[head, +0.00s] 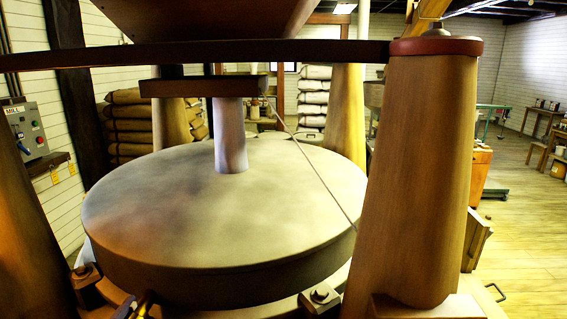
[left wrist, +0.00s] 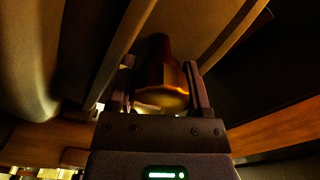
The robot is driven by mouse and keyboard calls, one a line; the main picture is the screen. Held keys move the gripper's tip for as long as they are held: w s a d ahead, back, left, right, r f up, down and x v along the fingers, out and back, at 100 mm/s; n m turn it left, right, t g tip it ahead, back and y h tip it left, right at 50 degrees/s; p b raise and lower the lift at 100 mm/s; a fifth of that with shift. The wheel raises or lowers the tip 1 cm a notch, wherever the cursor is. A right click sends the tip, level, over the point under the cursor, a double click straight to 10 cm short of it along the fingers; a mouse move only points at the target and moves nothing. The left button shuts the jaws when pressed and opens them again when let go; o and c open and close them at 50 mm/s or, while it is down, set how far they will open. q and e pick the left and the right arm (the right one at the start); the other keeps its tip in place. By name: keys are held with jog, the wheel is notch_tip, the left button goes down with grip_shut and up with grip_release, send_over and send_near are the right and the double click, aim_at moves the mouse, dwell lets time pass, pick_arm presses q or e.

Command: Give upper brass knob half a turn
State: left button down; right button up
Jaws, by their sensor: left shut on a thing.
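A brass knob (left wrist: 163,84) with a faceted body and a narrower neck sits between the fingers in the left wrist view. My left gripper (left wrist: 159,66) is shut on it, one finger along each side. The knob points toward the wrist camera, and its far end is in shadow. Whether it is the upper of several knobs cannot be told from this view. In the head view only a small brass-coloured piece (head: 146,301) shows at the bottom edge, below the round millstone (head: 225,215). My right gripper is not in view.
A thick wooden post (head: 415,180) stands at the right of the stone, under a dark beam (head: 200,54). A bolted block (head: 320,297) sits at the front rim. A control panel (head: 25,130) is on the left wall. Open floor (head: 530,240) lies at the right.

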pick_arm(q)
jog(key=shift+m, duration=1.3)
grip_release()
